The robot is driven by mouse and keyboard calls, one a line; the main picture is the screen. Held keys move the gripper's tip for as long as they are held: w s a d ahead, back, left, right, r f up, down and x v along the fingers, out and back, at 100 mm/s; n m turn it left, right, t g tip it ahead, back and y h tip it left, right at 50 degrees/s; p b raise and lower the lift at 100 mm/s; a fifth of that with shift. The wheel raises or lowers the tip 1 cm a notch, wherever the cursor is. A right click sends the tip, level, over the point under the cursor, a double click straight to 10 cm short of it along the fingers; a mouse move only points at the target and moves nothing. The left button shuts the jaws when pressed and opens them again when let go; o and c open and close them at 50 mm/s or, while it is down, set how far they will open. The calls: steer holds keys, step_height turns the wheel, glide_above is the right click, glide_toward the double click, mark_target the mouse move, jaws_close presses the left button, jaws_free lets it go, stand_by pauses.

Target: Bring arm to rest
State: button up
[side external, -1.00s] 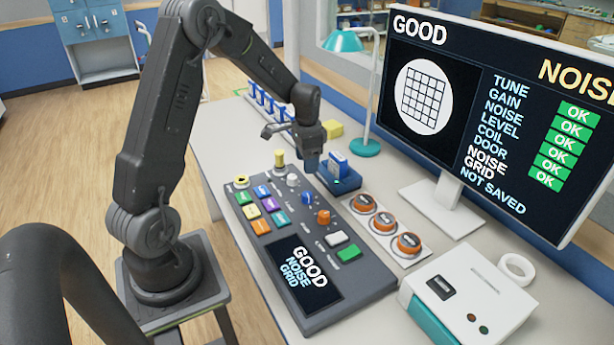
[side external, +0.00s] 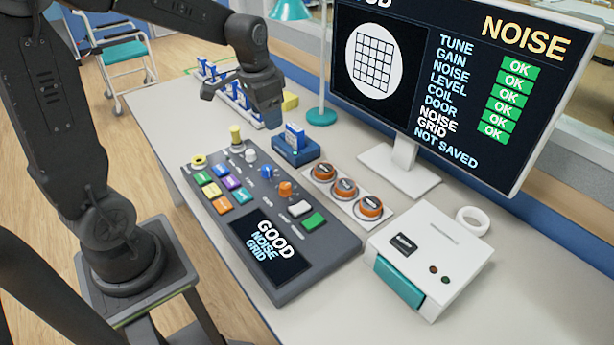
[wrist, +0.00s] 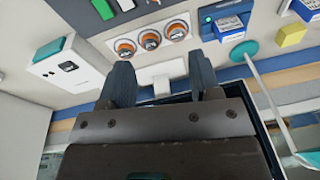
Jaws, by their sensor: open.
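My gripper (side external: 272,122) hangs in the air behind the control console (side external: 305,262), up and left of a blue block holder with a blue-and-white cartridge (side external: 295,138). In the wrist view my gripper (wrist: 161,68) has its two dark fingers spread with nothing between them. My arm is bent, with its upper part above the bench. The console display reads GOOD, NOISE GRID. The monitor (side external: 430,115) shows a white grid disc, a column of green OK marks and NOT SAVED.
Orange knobs (side external: 345,188) stand on a white plate right of the console. A white box with a teal front (side external: 430,255) and a white ring (side external: 473,219) lie at the right. Blue-and-white cartridges (side external: 235,95) stand behind the gripper, near a yellow block (side external: 290,103) and teal lamp (side external: 321,117).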

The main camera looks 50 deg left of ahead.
steer(key=s+d+r+n+t, duration=0.1)
steer(key=s+d+r+t, duration=0.2)
steer(key=s+d, duration=0.9)
steer(key=s+r, duration=0.2)
steer(key=s, duration=0.1)
steer(key=shift+r+t+h, duration=0.3)
steer(key=shift+r+t, duration=0.1)
steer(key=shift+w, duration=0.1)
steer(key=m+g, duration=0.6)
steer(key=m, duration=1)
glide_above(267, 168)
step_height(267, 168, down, 16)
steer(key=f, duration=0.1)
step_height(267, 168, down, 12)
steer(key=shift+a+f, duration=0.1)
steer(key=shift+f, duration=0.05)
